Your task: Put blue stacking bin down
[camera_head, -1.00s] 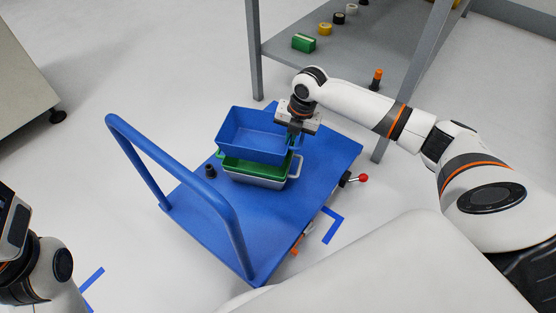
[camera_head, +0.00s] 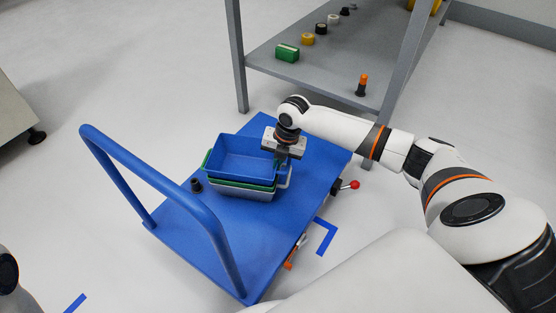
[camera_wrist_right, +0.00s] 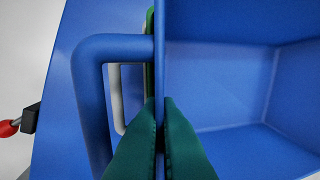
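The blue stacking bin (camera_head: 243,158) is upright and empty, directly over a green bin (camera_head: 262,186) and a grey bin (camera_head: 246,193) on the blue cart. It looks lowered onto or into the green bin; exact contact is hidden. My right gripper (camera_head: 282,153) is at the bin's right side. In the right wrist view its green fingertips (camera_wrist_right: 161,125) pinch the wall of the blue bin (camera_wrist_right: 225,90), beside its handle. Only a bit of my left arm shows at the left edge of the head view; its gripper is out of frame.
The cart deck (camera_head: 215,235) has free room around the stack. A small black cylinder (camera_head: 196,186) stands left of the bins. The cart's push handle (camera_head: 165,185) arches at the left. A grey shelf table (camera_head: 330,75) with several small items stands behind.

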